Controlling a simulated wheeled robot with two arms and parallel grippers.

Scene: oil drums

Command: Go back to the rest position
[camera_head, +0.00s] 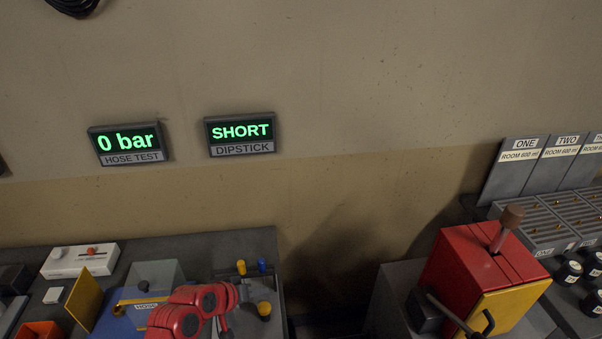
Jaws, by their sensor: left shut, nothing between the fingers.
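My red left arm reaches up from the bottom edge over the left workbench (200,247). My left gripper (240,293) is at the end of it, dark and small in the picture, shut and empty. My right gripper is not in view.
Wall displays read "0 bar" (127,143) and "SHORT" (240,133). A red and yellow machine (480,270) with a lever stands right. Racks (548,222) and dark jars (570,273) are far right. A gap separates the benches.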

